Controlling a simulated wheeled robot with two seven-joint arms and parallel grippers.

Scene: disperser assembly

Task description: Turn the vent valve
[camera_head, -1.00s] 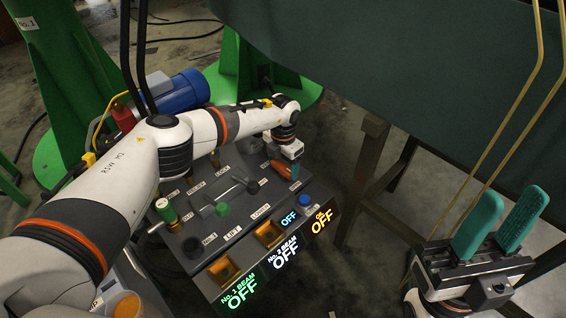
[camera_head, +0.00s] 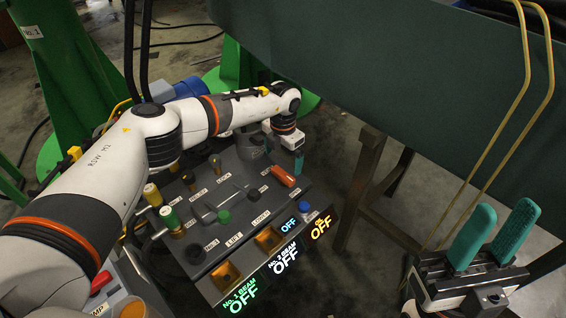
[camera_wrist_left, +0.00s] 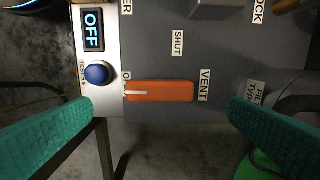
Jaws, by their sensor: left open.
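The vent valve is an orange bar handle (camera_head: 284,175) at the right of the grey control panel. In the left wrist view the orange handle (camera_wrist_left: 165,91) lies crosswise beside the VENT label. Its white mark is at the left end, by a partly covered label starting with "O"; the SHUT label is above it. My left gripper (camera_wrist_left: 161,104) is open, one teal finger on each side of the handle, with gaps to both. In the head view my left gripper (camera_head: 298,162) is just above the handle, one finger mostly hidden. My right gripper (camera_head: 508,208) is open and empty at right.
A blue button (camera_wrist_left: 97,73) sits close to the handle and the left finger. A dark green sheet (camera_head: 400,70) and a brown stand (camera_head: 360,185) are beyond.

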